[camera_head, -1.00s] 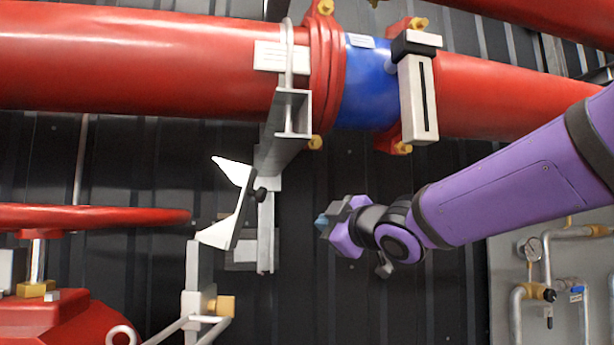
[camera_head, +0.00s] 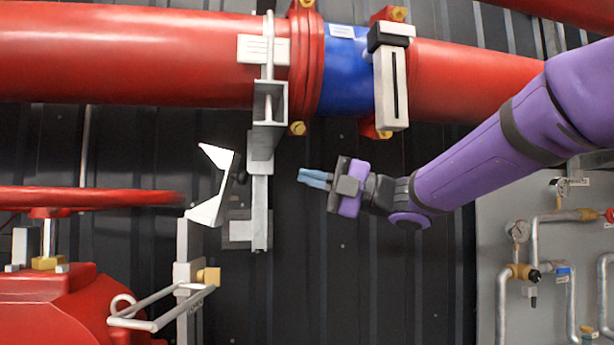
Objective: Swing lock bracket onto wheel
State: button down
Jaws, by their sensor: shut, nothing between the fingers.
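The lock bracket (camera_head: 215,188) is a white, C-shaped plate with two pointed ends, at the left of centre.
A large red pipe (camera_head: 130,55) with a blue section (camera_head: 346,75) runs across the top. A grey support (camera_head: 260,195) hangs between my gripper and the bracket. A wire handle (camera_head: 160,308) sticks out below the bracket. Gauges and small pipes (camera_head: 540,250) stand at the right.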

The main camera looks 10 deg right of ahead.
aim_at(237, 158)
jog(key=x, duration=1.1)
jog(key=shift+w+a, duration=0.1)
jog(key=shift+a, duration=0.2)
jog(key=shift+r, duration=0.1)
jog(key=a+r, duration=0.1)
jog(key=w+a+r, duration=0.1)
jog(key=shift+a+r, duration=0.25)
jog(key=shift+a, duration=0.15)
jog(key=shift+d, duration=0.1)
